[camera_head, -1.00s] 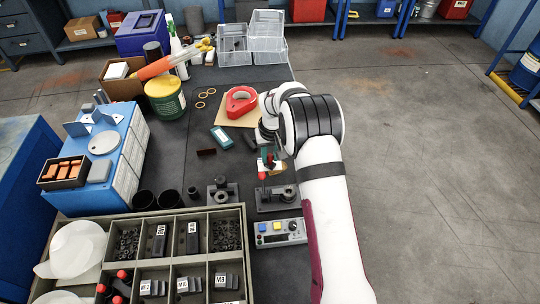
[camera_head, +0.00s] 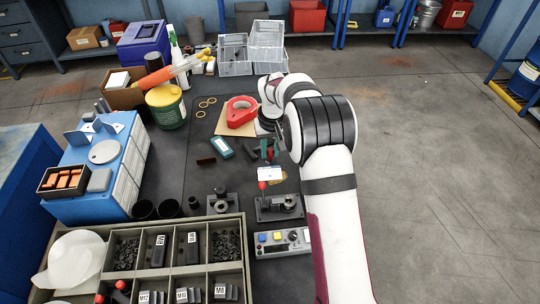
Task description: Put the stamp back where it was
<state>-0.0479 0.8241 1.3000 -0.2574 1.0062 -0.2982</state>
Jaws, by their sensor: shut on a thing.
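My gripper (camera_head: 269,151) is in the middle of the bench, partly hidden by my arm. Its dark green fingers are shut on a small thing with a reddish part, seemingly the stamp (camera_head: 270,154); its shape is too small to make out. Just below it in the picture is a small white card or label (camera_head: 270,173) with a tan piece beside it. A red knob (camera_head: 262,186) stands at the left end of a black fixture (camera_head: 280,207), close to the card. I cannot tell how high the gripper is above the bench.
A control box (camera_head: 282,241) with blue and yellow buttons lies in front of the fixture. A compartment tray (camera_head: 243,232) fills the near left.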

